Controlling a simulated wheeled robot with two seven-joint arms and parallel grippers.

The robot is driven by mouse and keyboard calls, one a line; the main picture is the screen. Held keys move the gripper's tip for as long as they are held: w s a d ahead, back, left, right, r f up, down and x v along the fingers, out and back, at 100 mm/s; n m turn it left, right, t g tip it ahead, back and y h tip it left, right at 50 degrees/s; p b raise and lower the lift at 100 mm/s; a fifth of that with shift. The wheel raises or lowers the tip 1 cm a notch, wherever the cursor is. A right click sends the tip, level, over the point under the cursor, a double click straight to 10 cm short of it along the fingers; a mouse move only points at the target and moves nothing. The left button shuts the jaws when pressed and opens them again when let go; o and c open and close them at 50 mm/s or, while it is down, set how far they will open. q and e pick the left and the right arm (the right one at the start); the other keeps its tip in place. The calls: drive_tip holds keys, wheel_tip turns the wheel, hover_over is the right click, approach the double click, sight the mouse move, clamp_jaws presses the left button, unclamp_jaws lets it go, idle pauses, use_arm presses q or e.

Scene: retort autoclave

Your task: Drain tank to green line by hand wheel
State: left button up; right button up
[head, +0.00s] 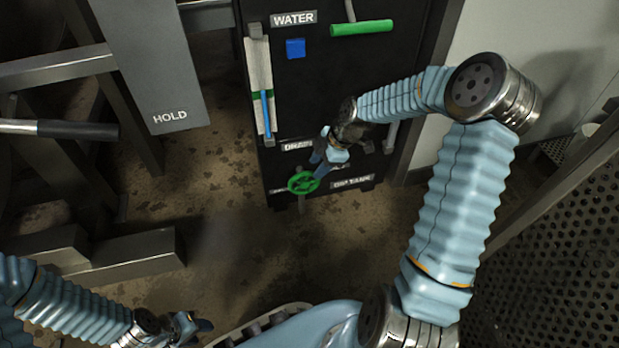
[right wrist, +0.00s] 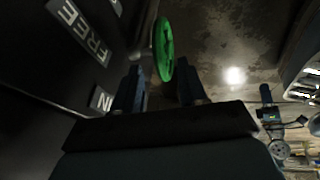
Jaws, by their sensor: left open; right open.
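The green hand wheel (head: 303,183) sits low on the dark panel, below the DRAIN label (head: 297,146). My right gripper (head: 318,166) is open just above and beside the wheel. In the right wrist view the wheel (right wrist: 163,50) appears nearly edge-on, ahead of and between the two open fingers (right wrist: 160,88); I cannot tell whether they touch it. The sight gauge (head: 261,95) on the panel's left has a blue column reaching up to about the green line (head: 255,97). My left gripper (head: 190,325) is open and empty at the lower left, far from the panel.
A green-handled lever (head: 362,27) and a blue square (head: 295,48) are higher on the panel. A grey HOLD plate (head: 150,70) and metal frame bars (head: 110,258) stand on the left. A perforated metal sheet (head: 550,250) is on the right. Stained floor (head: 215,225) lies open before the panel.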

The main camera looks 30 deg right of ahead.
sight(311, 174)
drive_tip(key=b+x, duration=0.1)
drive_tip(key=x, duration=0.4)
drive_tip(key=shift+f, duration=0.2)
clamp_jaws()
drive_tip(key=shift+w, duration=0.1)
drive_tip(key=shift+d, duration=0.1)
